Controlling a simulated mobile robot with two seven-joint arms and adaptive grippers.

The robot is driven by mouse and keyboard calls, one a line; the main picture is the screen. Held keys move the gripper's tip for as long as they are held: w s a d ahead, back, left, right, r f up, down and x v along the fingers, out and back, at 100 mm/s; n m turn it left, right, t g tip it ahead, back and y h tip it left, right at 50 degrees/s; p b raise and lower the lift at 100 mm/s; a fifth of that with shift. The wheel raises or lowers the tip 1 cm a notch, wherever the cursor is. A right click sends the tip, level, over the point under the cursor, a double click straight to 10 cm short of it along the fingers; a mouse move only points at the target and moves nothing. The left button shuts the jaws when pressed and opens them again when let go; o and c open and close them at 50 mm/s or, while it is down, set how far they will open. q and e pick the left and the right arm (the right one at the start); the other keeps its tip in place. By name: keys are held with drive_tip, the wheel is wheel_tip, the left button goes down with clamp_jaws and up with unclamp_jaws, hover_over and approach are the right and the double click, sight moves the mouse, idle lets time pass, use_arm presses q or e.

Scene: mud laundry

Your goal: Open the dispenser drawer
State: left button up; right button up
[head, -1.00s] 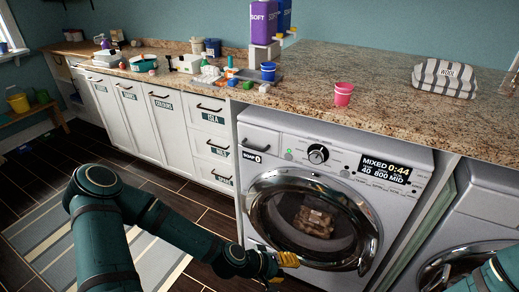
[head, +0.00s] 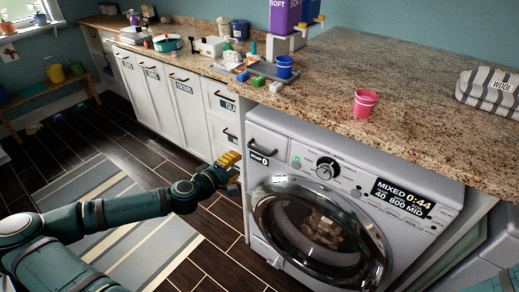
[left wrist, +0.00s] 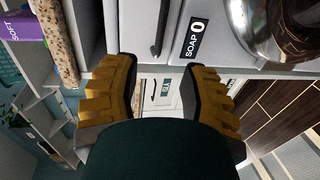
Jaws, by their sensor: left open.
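The dispenser drawer (head: 284,150) is at the upper left of the washing machine's front, with a dark bar handle and a black SOAP label. It looks shut. My left gripper (head: 230,160), with yellow fingers, is just left of the drawer in the head view, apparently apart from the handle. In the left wrist view the open, empty fingers (left wrist: 163,70) point toward the drawer front (left wrist: 174,22). The handle (left wrist: 160,28) runs upright beyond the gap between the fingertips. My right gripper is out of view.
The washing machine's round door (head: 320,235) is shut below the drawer. White cabinets (head: 180,100) stand to the left. A striped rug (head: 120,215) lies on the floor.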

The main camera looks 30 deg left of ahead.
sight(257, 151)
use_arm(q)
drive_tip(key=b+x, duration=0.1)
drive_tip(key=x, duration=1.1)
drive_tip(key=shift+w+d+b, duration=0.15)
drive_tip(key=shift+w+b, duration=0.1)
drive_tip(key=shift+b, duration=0.05)
clamp_jaws()
